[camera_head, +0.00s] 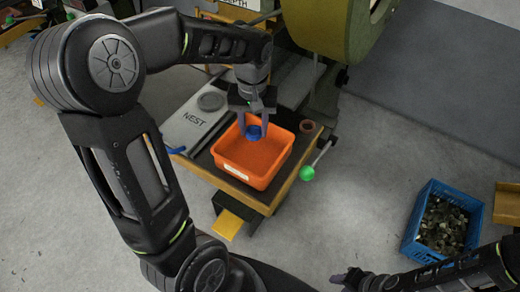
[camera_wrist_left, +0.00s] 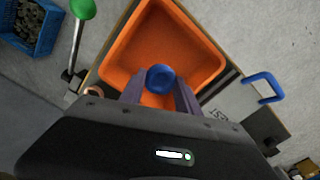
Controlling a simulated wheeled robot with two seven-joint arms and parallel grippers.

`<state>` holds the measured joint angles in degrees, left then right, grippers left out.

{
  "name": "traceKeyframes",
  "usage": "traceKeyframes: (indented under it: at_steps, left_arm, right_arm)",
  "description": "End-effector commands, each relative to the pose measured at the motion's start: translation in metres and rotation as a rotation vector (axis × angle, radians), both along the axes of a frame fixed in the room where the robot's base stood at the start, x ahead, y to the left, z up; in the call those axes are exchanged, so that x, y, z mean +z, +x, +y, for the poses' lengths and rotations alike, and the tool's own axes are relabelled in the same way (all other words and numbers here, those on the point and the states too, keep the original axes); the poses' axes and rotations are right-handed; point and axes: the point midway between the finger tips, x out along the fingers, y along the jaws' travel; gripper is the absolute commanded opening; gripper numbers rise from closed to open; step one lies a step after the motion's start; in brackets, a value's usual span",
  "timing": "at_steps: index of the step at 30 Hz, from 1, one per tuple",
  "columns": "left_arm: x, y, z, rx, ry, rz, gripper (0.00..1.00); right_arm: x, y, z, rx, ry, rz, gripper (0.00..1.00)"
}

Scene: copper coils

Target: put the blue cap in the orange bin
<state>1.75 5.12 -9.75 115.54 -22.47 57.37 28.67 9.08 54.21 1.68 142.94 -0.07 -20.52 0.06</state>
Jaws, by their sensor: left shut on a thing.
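The orange bin (camera_head: 250,160) sits on a small dark-topped work surface in the head view, with a pale label on its front wall. It also shows in the left wrist view (camera_wrist_left: 208,70). My left gripper (camera_head: 255,128) is shut on the blue cap (camera_head: 254,133) and holds it over the bin opening. In the left wrist view the cap (camera_wrist_left: 160,78) sits between the two fingertips against the orange bin floor. I cannot tell how high the cap is above the floor. Part of my right arm shows at the lower right of the head view; its jaw state is unclear.
A plate marked NEST (camera_head: 190,121) lies left of the bin. A blue crate of scrap (camera_head: 440,222) stands on the floor. A machine rises behind the bin.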

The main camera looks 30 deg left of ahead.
Motion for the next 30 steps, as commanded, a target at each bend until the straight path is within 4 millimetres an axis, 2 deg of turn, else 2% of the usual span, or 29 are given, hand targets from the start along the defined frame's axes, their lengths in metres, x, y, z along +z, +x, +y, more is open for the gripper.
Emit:
traceKeyframes:
  at_steps: [8,20,30]
  left_arm:
    - [-0.002,0.000,0.000,0.000,0.000,0.001,0.00]
    - [-0.060,-0.001,0.000,0.001,-0.001,0.003,0.00]
    - [-0.064,0.000,0.000,0.001,0.000,0.000,0.00]
  right_arm:
    - [0.000,-0.001,0.000,0.000,0.000,0.001,0.36]
    - [-0.001,0.000,0.000,0.000,0.000,0.001,0.36]
    - [-0.001,0.000,0.000,0.000,0.000,0.001,0.36]
